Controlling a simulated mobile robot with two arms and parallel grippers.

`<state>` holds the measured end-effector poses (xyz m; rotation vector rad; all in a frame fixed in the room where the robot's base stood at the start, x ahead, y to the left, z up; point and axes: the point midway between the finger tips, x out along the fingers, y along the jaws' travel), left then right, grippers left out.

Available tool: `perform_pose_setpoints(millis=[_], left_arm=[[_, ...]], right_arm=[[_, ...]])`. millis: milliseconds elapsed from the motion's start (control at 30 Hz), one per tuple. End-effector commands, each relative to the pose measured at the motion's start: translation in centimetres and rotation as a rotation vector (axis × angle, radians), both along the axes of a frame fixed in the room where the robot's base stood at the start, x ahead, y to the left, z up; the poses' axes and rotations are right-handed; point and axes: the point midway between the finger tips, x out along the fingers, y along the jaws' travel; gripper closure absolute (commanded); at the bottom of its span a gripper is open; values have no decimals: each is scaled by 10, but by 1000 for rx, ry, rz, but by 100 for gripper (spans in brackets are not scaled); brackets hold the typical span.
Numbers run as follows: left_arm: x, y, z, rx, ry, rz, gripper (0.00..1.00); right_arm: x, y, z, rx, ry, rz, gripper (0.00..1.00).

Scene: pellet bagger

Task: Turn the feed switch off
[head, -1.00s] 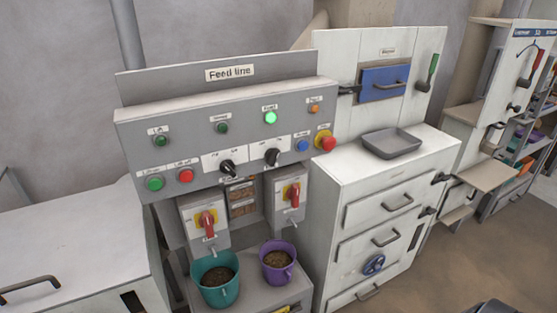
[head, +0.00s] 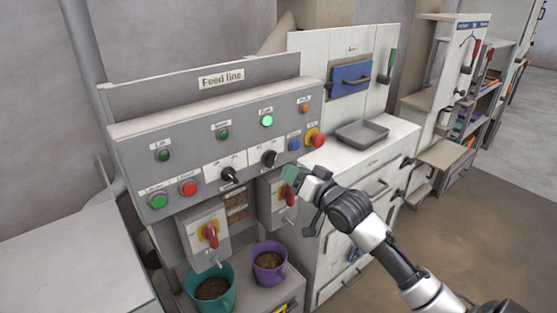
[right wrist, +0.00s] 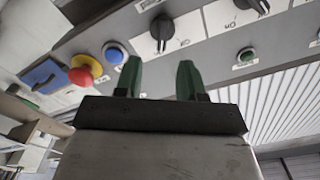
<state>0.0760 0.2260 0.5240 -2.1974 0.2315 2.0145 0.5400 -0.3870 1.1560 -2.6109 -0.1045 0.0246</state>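The feed line panel (head: 135,145) carries two black rotary switches. The right switch (head: 268,158) is below the lit green lamp (head: 266,121), whose small label appears to read "Feed". The left switch (head: 229,174) is beside it, and its label is too small to read. My right gripper (head: 290,174) is just below and to the right of the right switch, apart from it. In the right wrist view its two green fingers (right wrist: 159,80) are spread and empty, with the right switch's black knob (right wrist: 162,30) ahead of them. My left gripper is not in view.
A red stop button (head: 316,140) and a blue button (head: 294,145) sit close to the right switch. Red-handled isolators (head: 209,236) hang below the panel, above a teal bucket (head: 212,288) and a purple bucket (head: 269,262). A grey tray (head: 362,133) rests on the white cabinet.

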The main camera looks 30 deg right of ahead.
Motion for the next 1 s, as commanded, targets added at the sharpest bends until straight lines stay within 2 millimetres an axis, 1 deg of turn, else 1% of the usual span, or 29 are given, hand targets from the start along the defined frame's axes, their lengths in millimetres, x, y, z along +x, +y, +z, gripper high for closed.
perform_pose_setpoints(millis=[33,100,200,333,500,767,1000], left_arm=[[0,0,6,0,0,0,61],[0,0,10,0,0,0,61],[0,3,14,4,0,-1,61],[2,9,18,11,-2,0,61],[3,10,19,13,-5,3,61],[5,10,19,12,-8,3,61],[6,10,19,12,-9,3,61]], right_arm=[[11,1,4,1,-2,-1,61],[25,2,4,-1,-1,-1,61],[42,3,4,-2,-1,-1,61],[58,5,2,-1,0,0,61],[67,6,0,-3,1,0,61],[68,6,-1,-4,1,1,61],[68,6,-1,-3,1,0,97]])
